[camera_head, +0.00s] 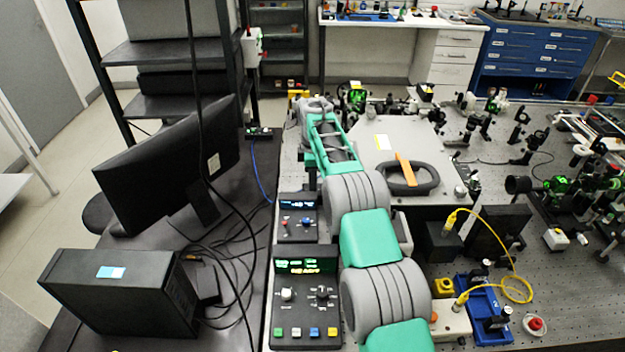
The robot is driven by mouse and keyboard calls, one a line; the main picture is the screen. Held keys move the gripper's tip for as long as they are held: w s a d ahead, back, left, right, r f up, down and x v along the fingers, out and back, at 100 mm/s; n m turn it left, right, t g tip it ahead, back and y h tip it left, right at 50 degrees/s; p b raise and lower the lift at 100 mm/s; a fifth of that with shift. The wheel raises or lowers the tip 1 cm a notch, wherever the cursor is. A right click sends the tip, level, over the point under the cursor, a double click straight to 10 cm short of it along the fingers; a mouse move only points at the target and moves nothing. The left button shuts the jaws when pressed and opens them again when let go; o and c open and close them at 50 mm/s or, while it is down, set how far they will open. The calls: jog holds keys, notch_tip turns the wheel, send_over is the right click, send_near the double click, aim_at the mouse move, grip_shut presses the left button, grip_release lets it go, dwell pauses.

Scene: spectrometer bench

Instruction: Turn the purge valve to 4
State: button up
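My arm reaches from the bottom of the view away over the bench. My gripper (316,104) seems to be at its far end, small and partly hidden by my own arm, and its fingers cannot be made out. I cannot tell which thing is the purge valve. A black control box (307,312) with a lit green display stands left of my arm. It has a white knob (287,294) and a black knob (322,292) with marks around it; the numbers are too small to read. My gripper is well beyond this box and apart from it.
A smaller box (297,218) with a blue display stands behind the control box. A white plate (440,150) bears a black ring (408,191) and an orange bar (405,168). A monitor (170,165) stands left. Optics crowd the right; a red button (535,323) is front right.

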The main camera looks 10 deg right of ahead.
jog(key=shift+f, duration=0.2)
grip_shut()
dwell(0.3)
